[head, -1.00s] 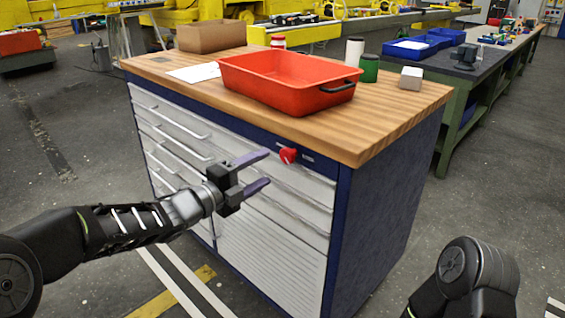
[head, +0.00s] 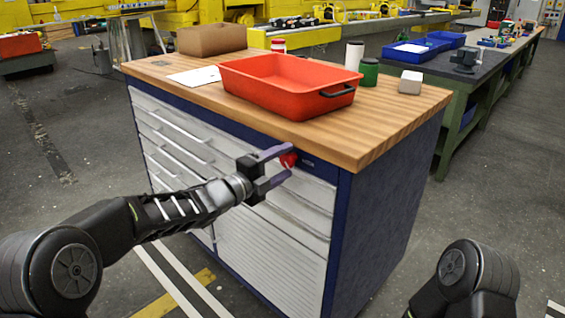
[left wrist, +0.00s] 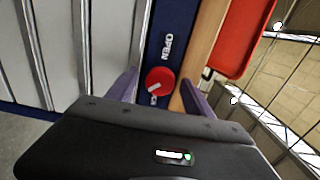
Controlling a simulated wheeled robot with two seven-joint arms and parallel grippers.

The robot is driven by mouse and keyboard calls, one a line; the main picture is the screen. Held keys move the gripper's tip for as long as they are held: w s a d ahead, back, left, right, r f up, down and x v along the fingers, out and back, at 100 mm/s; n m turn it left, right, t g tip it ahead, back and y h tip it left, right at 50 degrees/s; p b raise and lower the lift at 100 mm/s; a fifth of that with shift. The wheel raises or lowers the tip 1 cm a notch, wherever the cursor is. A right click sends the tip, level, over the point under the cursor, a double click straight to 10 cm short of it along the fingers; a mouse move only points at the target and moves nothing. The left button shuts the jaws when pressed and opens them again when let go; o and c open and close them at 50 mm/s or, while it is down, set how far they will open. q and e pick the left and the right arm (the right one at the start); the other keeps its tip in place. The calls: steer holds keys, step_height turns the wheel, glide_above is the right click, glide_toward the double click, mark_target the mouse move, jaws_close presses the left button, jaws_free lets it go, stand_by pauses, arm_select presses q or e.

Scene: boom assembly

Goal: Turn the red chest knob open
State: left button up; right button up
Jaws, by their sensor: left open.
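The red knob (head: 288,160) sits on the blue strip along the top front of the chest (head: 232,240). In the left wrist view the knob (left wrist: 159,80) has a white mark on it; the word OPEN is printed on one side and a partly hidden word on the other. My left gripper (head: 281,161) is open, with its purple fingertips reaching to either side of the knob. In the wrist view the fingers (left wrist: 160,92) stand apart from the knob, with gaps on both sides. No right gripper shows, only part of my right arm.
On the wooden top (head: 390,125) stand a red tray (head: 285,103), a cardboard box (head: 212,40), a green can (head: 369,72) and a white block (head: 411,82). Drawer handles (head: 185,133) stick out from the front. Floor to the right is clear.

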arm_select(q)
jaws_close()
stand_by(0.7)
steer(key=shift+n, duration=0.4)
steer(key=n+p, duration=0.2)
steer(key=n, duration=0.2)
steer(key=n+p, duration=0.2)
steer(key=n, duration=0.2)
steer(key=shift+n, duration=0.3)
steer(key=n+p, duration=0.2)
steer(key=n, duration=0.3)
steer(key=shift+p, duration=0.35)
steer(key=shift+n+p, duration=0.65)
steer(key=shift+n, duration=1.15)
